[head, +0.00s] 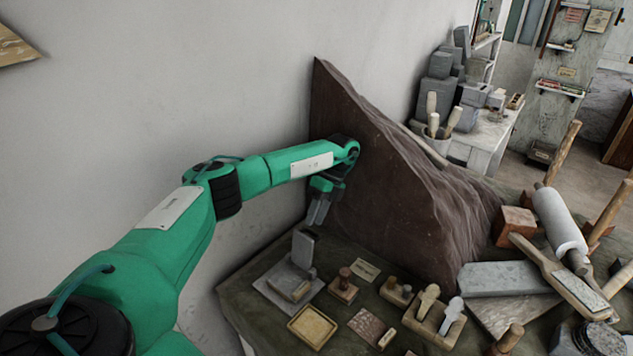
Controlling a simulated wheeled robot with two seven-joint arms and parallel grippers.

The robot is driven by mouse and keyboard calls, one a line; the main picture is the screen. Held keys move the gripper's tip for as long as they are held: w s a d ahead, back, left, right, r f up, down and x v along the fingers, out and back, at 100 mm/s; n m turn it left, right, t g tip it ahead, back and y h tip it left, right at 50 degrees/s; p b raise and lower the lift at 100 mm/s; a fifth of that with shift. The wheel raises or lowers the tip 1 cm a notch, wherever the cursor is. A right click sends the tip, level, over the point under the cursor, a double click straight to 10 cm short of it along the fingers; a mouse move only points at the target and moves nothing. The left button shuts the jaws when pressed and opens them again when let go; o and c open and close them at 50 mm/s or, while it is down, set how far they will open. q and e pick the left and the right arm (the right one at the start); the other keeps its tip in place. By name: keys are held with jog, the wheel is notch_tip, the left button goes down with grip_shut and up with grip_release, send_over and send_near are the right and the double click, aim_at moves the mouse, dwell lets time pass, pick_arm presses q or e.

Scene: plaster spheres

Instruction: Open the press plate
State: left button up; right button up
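A small grey press (272,287) sits on the dark table near its left edge. Its plate (303,248) stands upright at the back of the base, and a pale block (294,289) lies on the base in front of it. My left gripper (317,222) points down just above and behind the top of the plate in the head view. Its fingers are close together, and I cannot tell whether there is a gap between them. I see nothing held in it. Whether it touches the plate is unclear. My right gripper is out of view.
A tall brown rock slab (390,190) rises right beside my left gripper. In front of the press are a wooden tray (312,326), a stamp (343,286) and several small wooden tools. A roller (560,222) and more tools crowd the right side.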

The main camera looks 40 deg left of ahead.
pick_arm(q)
notch_tip(320, 180, up, 14)
jog(key=shift+r+p, duration=0.2)
jog(key=shift+p, duration=0.15)
dwell(0.6)
